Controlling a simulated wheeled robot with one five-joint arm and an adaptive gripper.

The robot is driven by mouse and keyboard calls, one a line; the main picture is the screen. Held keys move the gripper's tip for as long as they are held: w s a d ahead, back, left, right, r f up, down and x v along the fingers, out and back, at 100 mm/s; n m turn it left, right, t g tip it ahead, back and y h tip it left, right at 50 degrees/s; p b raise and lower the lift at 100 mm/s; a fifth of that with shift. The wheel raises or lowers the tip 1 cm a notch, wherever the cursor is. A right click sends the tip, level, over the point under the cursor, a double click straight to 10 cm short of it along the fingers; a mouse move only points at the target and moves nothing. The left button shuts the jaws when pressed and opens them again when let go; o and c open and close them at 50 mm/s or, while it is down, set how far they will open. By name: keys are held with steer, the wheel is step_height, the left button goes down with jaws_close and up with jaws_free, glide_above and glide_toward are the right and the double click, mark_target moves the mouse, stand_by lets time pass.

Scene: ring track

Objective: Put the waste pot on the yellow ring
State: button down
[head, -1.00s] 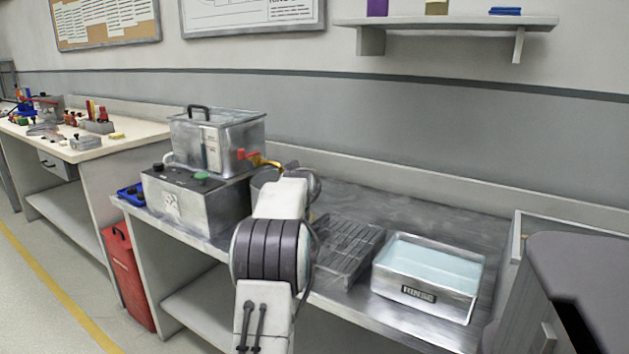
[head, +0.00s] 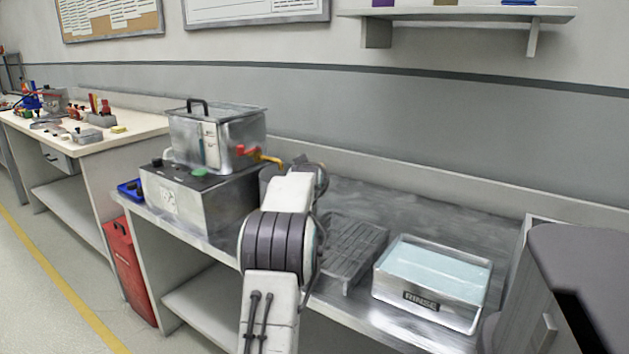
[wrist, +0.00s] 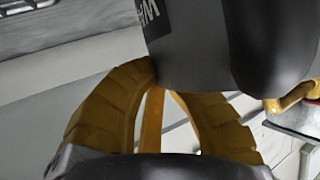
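The waste pot (wrist: 185,45) is a dark grey vessel with partly visible white lettering, filling the upper middle of the wrist view. My gripper (wrist: 166,82) has yellow-brown fingers that bend inward and close against the pot; their tips are hidden behind it. A rounded dark part (wrist: 270,40) lies to the right; I cannot tell whether it belongs to the pot. In the head view my arm reaches over the bench and hides most of the gripper and pot. I cannot make out a yellow ring in either view.
A steel tank (head: 215,140) with a red-yellow tap (head: 258,153) stands on a metal box (head: 195,200) left of my arm. A slatted drain rack (head: 348,255) and a RINSE basin (head: 430,285) lie on the bench to the right. Bare bench (head: 400,215) shows behind them.

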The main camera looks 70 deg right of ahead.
steer(key=c, duration=1.9)
jaws_free()
steer(key=shift+f, duration=0.1)
steer(key=o, duration=0.5)
steer(key=shift+v, duration=6.05)
